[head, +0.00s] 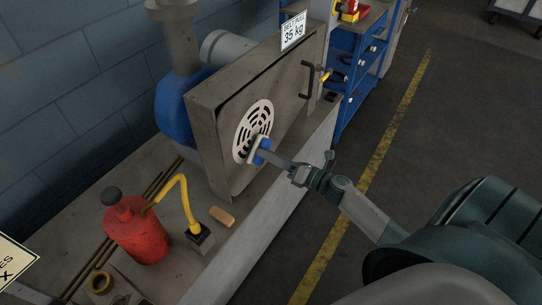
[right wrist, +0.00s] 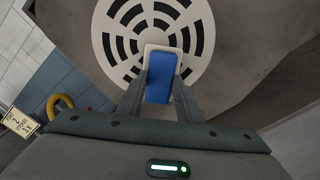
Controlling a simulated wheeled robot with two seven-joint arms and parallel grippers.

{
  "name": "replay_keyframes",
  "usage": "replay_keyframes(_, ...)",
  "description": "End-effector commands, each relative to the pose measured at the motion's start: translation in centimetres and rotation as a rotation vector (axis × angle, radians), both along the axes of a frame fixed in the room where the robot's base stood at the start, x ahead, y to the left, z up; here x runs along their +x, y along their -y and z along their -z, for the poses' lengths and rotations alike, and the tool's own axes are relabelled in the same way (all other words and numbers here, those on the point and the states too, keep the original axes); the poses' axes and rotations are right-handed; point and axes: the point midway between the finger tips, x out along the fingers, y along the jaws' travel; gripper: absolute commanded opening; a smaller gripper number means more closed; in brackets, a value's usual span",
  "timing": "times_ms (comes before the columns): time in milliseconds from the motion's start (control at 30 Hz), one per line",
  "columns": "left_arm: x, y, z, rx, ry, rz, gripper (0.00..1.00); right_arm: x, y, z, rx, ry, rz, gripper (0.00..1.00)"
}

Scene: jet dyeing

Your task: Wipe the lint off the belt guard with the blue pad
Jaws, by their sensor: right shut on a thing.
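The belt guard (head: 282,95) is a grey metal box with a round white slotted vent (head: 242,124) on its face. The vent also fills the top of the right wrist view (right wrist: 112,42). My right gripper (head: 265,151) is shut on the blue pad (head: 262,147), which has a white face turned to the vent. The pad (right wrist: 160,78) overlaps the lower part of the vent in the wrist view; I cannot tell if it touches. I cannot make out any lint. My left gripper is not in view.
A black handle (head: 305,80) sticks out from the guard. A blue cabinet (head: 352,98) stands behind.

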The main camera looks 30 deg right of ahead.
Motion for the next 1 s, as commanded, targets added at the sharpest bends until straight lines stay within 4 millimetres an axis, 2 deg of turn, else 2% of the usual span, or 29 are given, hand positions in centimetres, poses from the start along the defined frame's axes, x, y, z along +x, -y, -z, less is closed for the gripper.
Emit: replay_keyframes(1000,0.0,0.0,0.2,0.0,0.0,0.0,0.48,1.6,-0.6,0.0,0.0,0.0,0.0,0.14)
